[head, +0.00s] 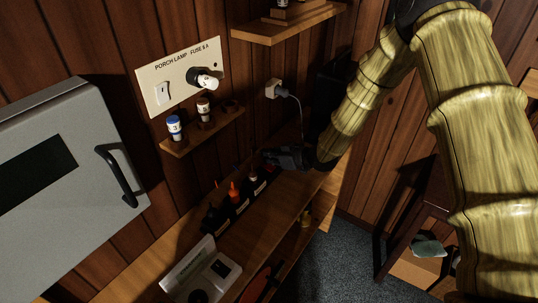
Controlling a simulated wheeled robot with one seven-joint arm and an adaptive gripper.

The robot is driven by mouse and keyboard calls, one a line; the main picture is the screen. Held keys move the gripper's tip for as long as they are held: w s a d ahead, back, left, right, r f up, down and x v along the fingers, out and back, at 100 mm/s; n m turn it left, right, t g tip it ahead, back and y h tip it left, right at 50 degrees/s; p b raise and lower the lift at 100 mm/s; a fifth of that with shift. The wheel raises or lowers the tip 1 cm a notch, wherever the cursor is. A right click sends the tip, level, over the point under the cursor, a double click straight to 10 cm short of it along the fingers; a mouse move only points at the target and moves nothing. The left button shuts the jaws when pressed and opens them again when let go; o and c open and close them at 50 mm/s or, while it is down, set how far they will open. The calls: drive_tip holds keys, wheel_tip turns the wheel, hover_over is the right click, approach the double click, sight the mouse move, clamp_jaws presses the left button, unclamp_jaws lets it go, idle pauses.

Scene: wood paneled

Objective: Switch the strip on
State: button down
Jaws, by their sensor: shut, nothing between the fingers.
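My gripper (272,156) is shut and empty, low over the wooden bench against the paneled wall. It points left in the head view. A plug sits in a wall outlet (274,89), and its pale cord (300,112) hangs down behind my gripper. I cannot clearly make out a power strip. The cord's lower end and whatever lies behind the gripper are hidden. A row of dark holders or bottles (213,222), some with red or white tops, stands on the bench left of and nearer than the gripper. I cannot tell whether the gripper touches anything.
A "PORCH LAMP FUSE 6 A" panel (182,78) with a switch is on the wall. Below it, a small shelf (178,147) holds fuses. A grey cabinet (60,165) is at left. A white device (203,272) stands at the bench's near end. Carpet (345,262) lies right.

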drive_tip(key=shift+w+a+f+b, duration=0.1)
drive_tip(key=shift+a+f+b, duration=0.05)
drive_tip(key=shift+f+b, duration=0.35)
drive_tip(key=shift+w+a+r, duration=0.1)
drive_tip(key=shift+r, duration=0.05)
drive_tip(key=shift+s+d+r, duration=0.1)
drive_tip(key=shift+s+d, duration=0.4)
drive_tip(key=shift+d, duration=0.15)
